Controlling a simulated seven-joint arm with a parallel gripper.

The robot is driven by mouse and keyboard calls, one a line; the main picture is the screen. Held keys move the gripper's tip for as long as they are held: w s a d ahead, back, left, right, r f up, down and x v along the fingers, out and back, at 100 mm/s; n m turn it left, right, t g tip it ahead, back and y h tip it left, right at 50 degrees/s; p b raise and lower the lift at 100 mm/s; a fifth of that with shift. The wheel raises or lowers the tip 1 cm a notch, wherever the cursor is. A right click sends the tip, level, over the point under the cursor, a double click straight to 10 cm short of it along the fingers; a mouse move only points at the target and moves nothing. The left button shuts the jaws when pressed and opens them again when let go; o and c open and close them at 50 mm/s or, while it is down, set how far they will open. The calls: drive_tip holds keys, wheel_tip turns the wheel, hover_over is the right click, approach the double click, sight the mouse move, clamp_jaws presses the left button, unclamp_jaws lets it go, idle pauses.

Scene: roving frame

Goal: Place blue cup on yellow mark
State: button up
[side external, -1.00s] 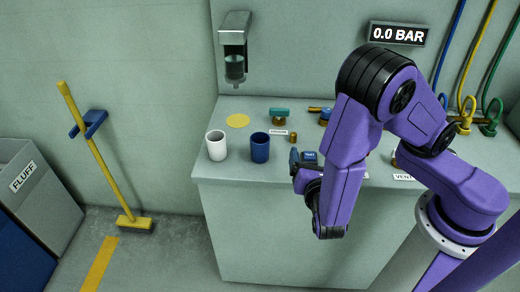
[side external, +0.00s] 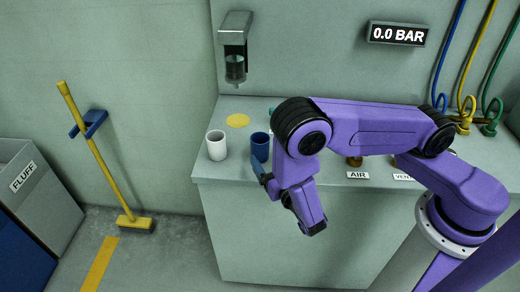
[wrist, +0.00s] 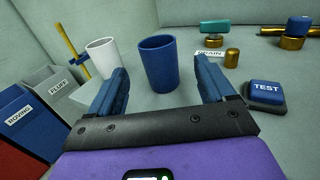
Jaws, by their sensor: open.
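The blue cup (side external: 260,147) stands upright near the front edge of the counter, partly hidden by my arm in the side view. In the wrist view the blue cup (wrist: 158,64) is ahead of and roughly between my two blue fingers, beyond their tips. The yellow mark (side external: 238,121) is a flat disc on the counter behind the cups, with nothing on it. My gripper (wrist: 165,78) is open and empty. In the side view my gripper (side external: 264,172) is partly hidden by my wrist, close to the cup's right front side.
A white cup (side external: 216,145) stands just left of the blue cup. A dispenser (side external: 235,48) hangs on the wall above the yellow mark. A TEST button (wrist: 266,91) and a green-handled DRAIN valve (wrist: 214,32) are right of the cup. The counter's front edge is close.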

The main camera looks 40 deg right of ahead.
sight(257, 138)
drive_tip(key=x, duration=0.9)
drive_tip(key=shift+w, duration=0.1)
drive_tip(key=shift+c, duration=0.3)
drive_tip(key=c, duration=1.1)
drive_tip(key=shift+r, duration=0.1)
